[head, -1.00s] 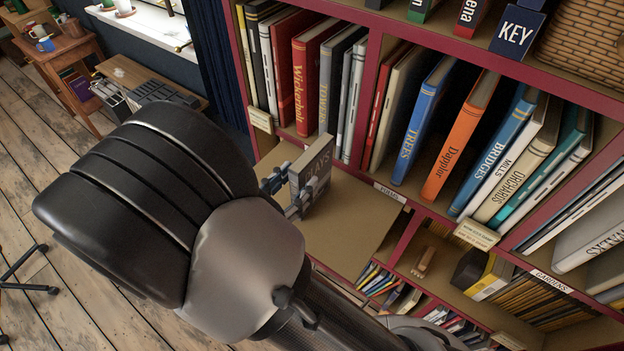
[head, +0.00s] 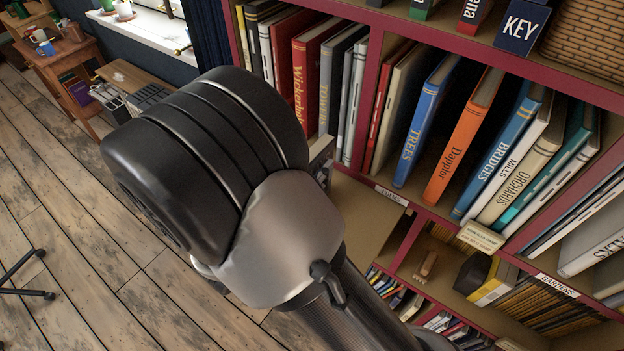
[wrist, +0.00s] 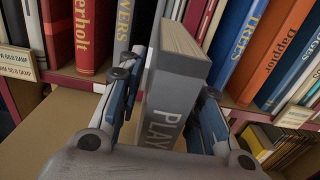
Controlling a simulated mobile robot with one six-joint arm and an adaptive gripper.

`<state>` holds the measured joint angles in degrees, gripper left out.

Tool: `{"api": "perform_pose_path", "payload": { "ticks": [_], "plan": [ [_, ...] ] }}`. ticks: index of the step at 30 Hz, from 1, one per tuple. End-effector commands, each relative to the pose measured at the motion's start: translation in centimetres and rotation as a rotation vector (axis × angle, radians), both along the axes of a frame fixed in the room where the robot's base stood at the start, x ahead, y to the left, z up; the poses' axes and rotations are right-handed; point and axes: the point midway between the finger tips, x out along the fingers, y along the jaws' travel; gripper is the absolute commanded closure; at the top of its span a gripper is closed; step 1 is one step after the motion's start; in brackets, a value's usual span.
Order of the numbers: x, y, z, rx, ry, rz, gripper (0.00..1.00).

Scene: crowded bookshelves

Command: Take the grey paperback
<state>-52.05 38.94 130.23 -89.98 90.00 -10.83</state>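The grey paperback (wrist: 172,95), lettered PLAYS on its spine, stands between my gripper's fingers in the wrist view, its top and pale page edges facing up. In the head view only a sliver of the paperback (head: 321,158) shows past my arm; the rest is hidden. My gripper (wrist: 172,115) is open around it, one finger on each side. Narrow gaps seem to show between fingers and covers; firm contact is not visible. The book stands apart from the row behind, over a bare tan board (head: 362,212).
Behind stand a red book (wrist: 85,35), a grey TOWERS book (head: 340,80), a blue TREES book (head: 422,125) and an orange Dapplor book (head: 462,135). A dark red shelf divider (head: 368,95) rises close behind the paperback. Open floor (head: 60,220) lies to the left.

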Motion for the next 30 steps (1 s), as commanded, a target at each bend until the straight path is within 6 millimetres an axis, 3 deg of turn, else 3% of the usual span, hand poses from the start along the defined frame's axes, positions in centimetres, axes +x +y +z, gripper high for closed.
{"api": "perform_pose_path", "payload": {
  "ticks": [13,30],
  "plan": [
    [-0.02,0.01,-0.02,0.000,0.000,0.000,1.00],
    [0.00,0.03,0.77,0.000,-0.001,0.000,1.00]
  ]
}}
